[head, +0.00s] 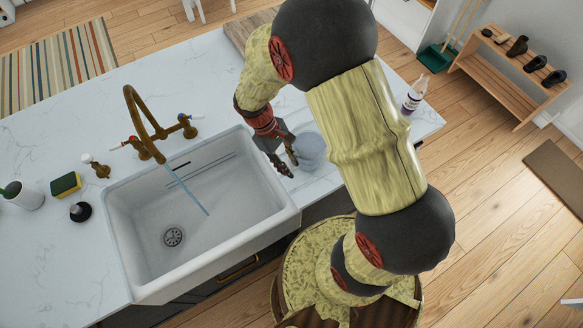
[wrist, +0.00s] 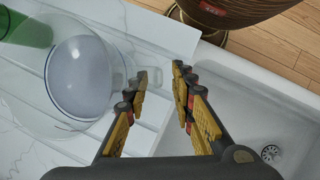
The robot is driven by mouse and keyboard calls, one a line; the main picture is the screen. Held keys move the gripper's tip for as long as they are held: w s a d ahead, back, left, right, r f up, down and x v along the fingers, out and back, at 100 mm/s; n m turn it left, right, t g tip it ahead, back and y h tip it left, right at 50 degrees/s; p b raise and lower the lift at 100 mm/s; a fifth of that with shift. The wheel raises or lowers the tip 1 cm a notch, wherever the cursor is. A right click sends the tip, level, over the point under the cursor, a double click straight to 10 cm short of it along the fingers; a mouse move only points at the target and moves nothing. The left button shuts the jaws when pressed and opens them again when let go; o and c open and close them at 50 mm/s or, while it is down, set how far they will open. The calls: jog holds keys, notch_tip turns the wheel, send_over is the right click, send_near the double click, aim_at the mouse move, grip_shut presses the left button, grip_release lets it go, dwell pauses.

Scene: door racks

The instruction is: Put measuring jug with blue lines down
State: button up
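The measuring jug (head: 311,150) is clear and stands on the white worktop just right of the sink, partly hidden by my arm in the head view. In the wrist view the jug (wrist: 75,78) fills the left side, with its handle side toward my fingers.
The white sink (head: 195,220) with a brass tap (head: 143,120) lies left of my gripper. A green thing (wrist: 28,28) is by the jug in the wrist view. A bottle (head: 414,95) stands at the worktop's right edge. A sponge (head: 66,185) lies left of the sink.

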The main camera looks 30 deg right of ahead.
notch_tip(320, 180, up, 22)
jog(key=a+m+t+y, duration=0.1)
jog(key=a+m+t, duration=0.1)
jog(key=t, duration=0.2)
jog(key=s+r+m+t+y, duration=0.1)
jog(key=s+r+m+t, duration=0.2)
jog(key=s+r, duration=0.6)
jog(key=shift+s+a+r+t+y, duration=0.15)
jog(key=shift+a+r+t+y, duration=0.2)
jog(key=shift+t, duration=0.85)
